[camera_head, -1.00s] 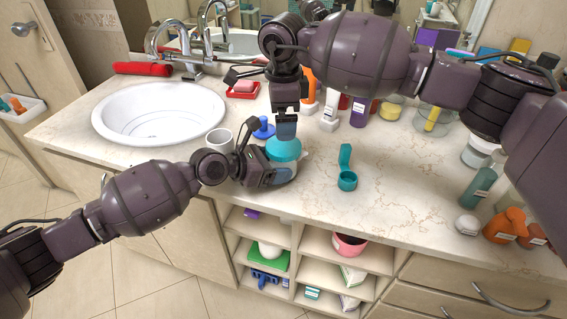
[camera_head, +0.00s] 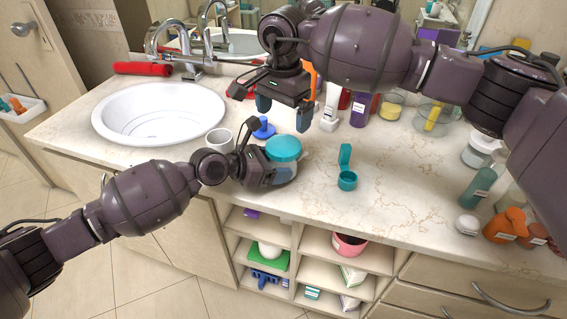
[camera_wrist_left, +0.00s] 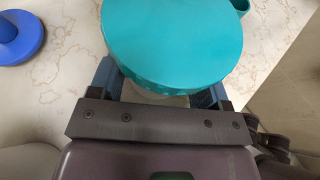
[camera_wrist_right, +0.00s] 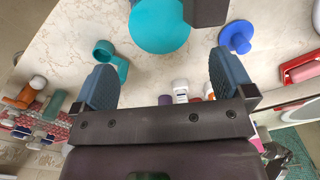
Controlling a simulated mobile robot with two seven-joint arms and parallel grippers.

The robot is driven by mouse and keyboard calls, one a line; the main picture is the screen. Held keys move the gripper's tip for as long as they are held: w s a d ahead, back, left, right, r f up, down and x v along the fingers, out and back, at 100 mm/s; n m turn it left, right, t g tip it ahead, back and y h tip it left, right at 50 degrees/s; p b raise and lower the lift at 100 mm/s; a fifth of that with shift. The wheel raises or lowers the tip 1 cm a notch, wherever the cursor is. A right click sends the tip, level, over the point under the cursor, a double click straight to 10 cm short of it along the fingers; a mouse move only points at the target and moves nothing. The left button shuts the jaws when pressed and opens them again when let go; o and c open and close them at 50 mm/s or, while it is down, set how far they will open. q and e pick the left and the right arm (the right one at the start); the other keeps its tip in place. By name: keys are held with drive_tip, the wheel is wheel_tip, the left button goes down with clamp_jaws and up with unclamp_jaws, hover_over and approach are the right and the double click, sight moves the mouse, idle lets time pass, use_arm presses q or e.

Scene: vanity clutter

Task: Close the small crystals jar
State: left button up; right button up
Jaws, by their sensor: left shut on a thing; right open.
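The small jar has a round teal lid (camera_head: 284,148) that sits on top of its pale body (camera_head: 287,174). The lid fills the upper middle of the left wrist view (camera_wrist_left: 172,40) and shows at the top of the right wrist view (camera_wrist_right: 160,25). My left gripper (camera_head: 280,177) is shut on the jar body, below the lid; its fingers flank the body in the left wrist view. My right gripper (camera_head: 283,114) is open and empty above the lid, apart from it. I cannot tell whether the lid sits fully down.
A blue stand-like item (camera_head: 263,129) and a white cup (camera_head: 219,139) are left of the jar. The white sink (camera_head: 158,113) is at the left.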

sight(284, 145)
drive_tip(key=shift+f, duration=4)
drive_tip(key=c, duration=0.8)
drive_tip(key=shift+o, duration=0.2)
drive_tip(key=m, duration=0.9)
drive_tip(key=shift+m, duration=0.4)
